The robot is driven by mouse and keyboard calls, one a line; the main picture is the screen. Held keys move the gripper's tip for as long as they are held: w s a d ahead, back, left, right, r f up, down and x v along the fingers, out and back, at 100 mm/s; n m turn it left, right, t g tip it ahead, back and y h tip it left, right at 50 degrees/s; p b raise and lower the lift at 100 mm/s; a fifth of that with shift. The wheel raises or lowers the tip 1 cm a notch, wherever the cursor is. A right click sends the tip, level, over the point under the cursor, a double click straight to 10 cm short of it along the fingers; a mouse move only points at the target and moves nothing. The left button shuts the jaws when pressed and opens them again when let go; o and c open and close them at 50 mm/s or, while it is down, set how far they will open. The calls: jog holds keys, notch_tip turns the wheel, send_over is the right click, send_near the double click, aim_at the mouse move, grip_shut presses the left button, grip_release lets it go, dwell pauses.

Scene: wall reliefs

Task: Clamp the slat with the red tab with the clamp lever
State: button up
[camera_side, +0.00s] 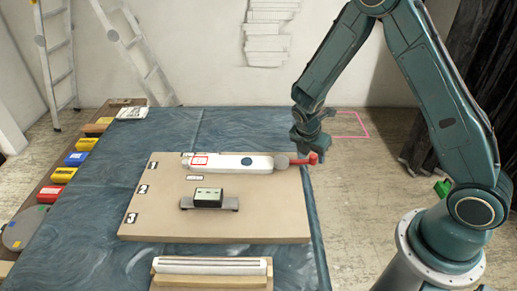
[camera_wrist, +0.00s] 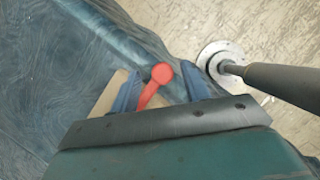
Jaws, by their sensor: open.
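A white bar (camera_side: 235,164) with a red-outlined label (camera_side: 200,160) at its left end lies along the back of the tan board (camera_side: 150,225). A red lever (camera_side: 300,161) with a round knob sticks out to the right from the grey piece at the bar's right end. The lever also shows in the wrist view (camera_wrist: 160,75). My gripper (camera_side: 309,150) is at the lever's knob end, beyond the board's right edge. In the wrist view its two blue fingers stand apart, one on each side of the lever. I cannot tell if they touch it.
A dark green box (camera_side: 208,195) sits on a grey bracket mid-board. A wooden holder (camera_side: 165,281) with pale slats stands at the front. Yellow, blue and red items (camera_side: 75,159) line the left side. The blue cloth (camera_side: 90,215) left of the board is mostly clear.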

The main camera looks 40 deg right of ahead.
jog(key=v, duration=1.3)
jog(key=shift+f, duration=0.1)
jog(key=c, duration=1)
jog(key=f+y, duration=0.1)
jog(key=f+g+y, duration=0.1)
jog(key=shift+d+f+n+y, duration=0.1)
jog(key=shift+d+n+y, duration=0.3)
grip_shut()
jog(key=y, duration=0.1)
jog(key=d+n+y, duration=0.1)
jog(key=y, duration=0.1)
jog(key=d+n+y, duration=0.1)
jog(key=y, duration=0.1)
jog(key=shift+s+d+f+g, duration=0.1)
jog(key=shift+s+f+g, duration=0.1)
jog(key=shift+s+g, duration=0.15)
